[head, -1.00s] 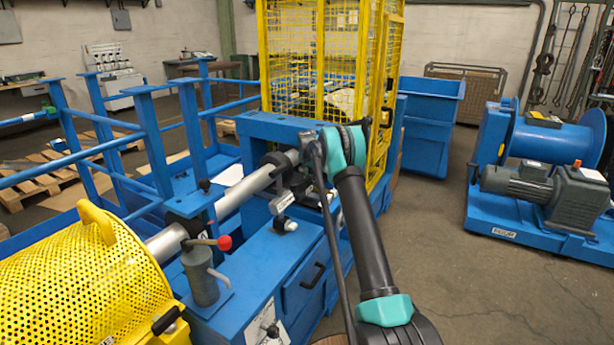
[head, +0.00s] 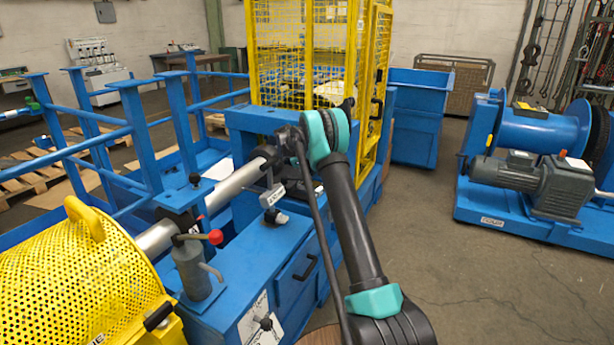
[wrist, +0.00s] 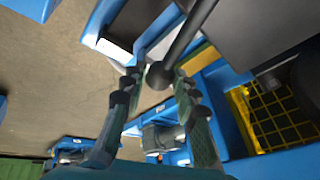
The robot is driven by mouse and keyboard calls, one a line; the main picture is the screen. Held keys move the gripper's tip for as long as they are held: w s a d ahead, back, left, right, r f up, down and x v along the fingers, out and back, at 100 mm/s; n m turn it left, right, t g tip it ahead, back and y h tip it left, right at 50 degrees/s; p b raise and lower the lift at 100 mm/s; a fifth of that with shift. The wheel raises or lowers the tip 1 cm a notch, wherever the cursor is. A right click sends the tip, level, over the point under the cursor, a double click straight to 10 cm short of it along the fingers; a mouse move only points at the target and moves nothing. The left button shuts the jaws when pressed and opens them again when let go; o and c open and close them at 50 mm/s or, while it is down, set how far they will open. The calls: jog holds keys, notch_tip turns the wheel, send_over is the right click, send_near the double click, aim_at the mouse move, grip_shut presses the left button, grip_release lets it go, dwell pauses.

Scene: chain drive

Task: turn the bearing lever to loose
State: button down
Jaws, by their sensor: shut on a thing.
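The bearing lever shows in the wrist view as a dark rod (wrist: 190,35) ending in a round dark ball knob (wrist: 158,76). My gripper (wrist: 158,82) has its two ridged fingers on either side of this knob and is shut on it. In the head view my arm reaches to the blue machine stand (head: 245,243) beside the grey shaft (head: 237,185). My fingers and the lever's end are hidden there behind my own arm. The lever's setting cannot be read.
A red-knobbed lever (head: 215,237) sits on a grey cylinder (head: 195,268) at the front. A yellow perforated guard (head: 70,280) is at left, a yellow mesh cage (head: 305,55) behind. Blue rails (head: 140,130) run along the left.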

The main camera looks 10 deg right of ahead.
jog(key=shift+s+a+m+g, duration=0.25)
jog(key=shift+s+m, duration=0.3)
jog(key=shift+m, duration=0.05)
jog(key=shift+s+a+m+g, duration=0.2)
jog(key=shift+s+m+g, duration=0.05)
jog(key=shift+s+m, duration=0.3)
jog(key=shift+s+a+m+g, duration=0.45)
jog(key=shift+s+m, duration=0.3)
jog(key=shift+m, duration=0.3)
jog(key=shift+a, duration=0.1)
jog(key=c, duration=1.1)
grip_release()
jog(key=shift+c, duration=0.2)
jog(key=v, duration=1.2)
jog(key=shift+a, duration=0.2)
jog(key=shift+f, duration=0.1)
